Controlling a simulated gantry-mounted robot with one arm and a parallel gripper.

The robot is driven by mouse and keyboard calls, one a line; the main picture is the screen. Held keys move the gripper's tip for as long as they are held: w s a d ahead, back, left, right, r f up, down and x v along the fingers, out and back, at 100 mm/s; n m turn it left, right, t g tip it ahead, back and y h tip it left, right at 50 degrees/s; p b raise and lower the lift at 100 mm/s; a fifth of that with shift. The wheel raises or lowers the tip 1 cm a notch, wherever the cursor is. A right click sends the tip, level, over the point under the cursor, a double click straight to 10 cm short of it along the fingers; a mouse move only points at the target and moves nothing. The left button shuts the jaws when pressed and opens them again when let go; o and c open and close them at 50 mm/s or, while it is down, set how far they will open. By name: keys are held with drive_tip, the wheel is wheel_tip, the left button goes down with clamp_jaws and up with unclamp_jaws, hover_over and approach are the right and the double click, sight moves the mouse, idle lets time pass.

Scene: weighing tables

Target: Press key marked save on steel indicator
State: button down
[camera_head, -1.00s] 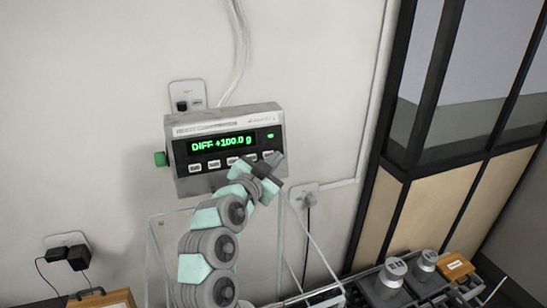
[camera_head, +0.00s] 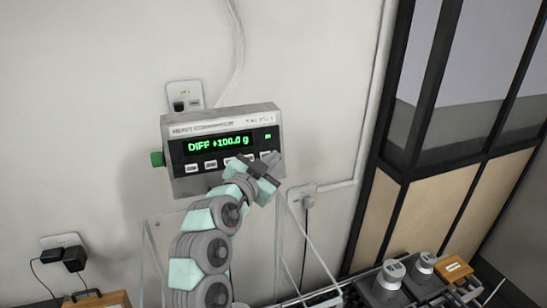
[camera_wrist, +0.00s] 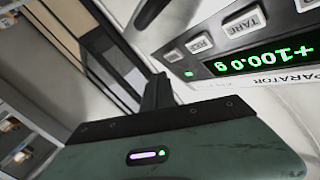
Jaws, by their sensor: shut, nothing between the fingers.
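The steel indicator (camera_head: 222,122) is mounted on the wall in the head view, its green display (camera_head: 218,144) reading DIFF +100.0 g. A row of pale keys (camera_head: 211,164) runs below the display; my gripper covers part of the right end. I cannot read a save mark on any key. In the wrist view the indicator's display (camera_wrist: 262,60) appears upside down beside a key marked TARE (camera_wrist: 243,22). My gripper (camera_head: 270,158) is shut and empty in front of the keys at the lower right; contact with a key cannot be told.
A green knob (camera_head: 157,159) sticks out of the indicator's left side. A clear-walled enclosure (camera_head: 307,240) stands below, around my arm. Grey weights (camera_head: 390,275) sit at lower right. Plugs (camera_head: 75,258) and cables are on the wall at left.

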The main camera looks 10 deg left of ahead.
drive_tip(key=shift+s+a+f+y, duration=0.15)
drive_tip(key=shift+a+f+y, duration=0.15)
drive_tip(key=shift+a+f, duration=0.6)
drive_tip(key=s+r, duration=0.1)
drive_tip(key=s+d+r, duration=0.1)
drive_tip(key=s, duration=0.1)
drive_tip(key=shift+s+r, duration=0.2)
drive_tip(key=shift+s, duration=0.1)
drive_tip(key=shift+r, duration=0.25)
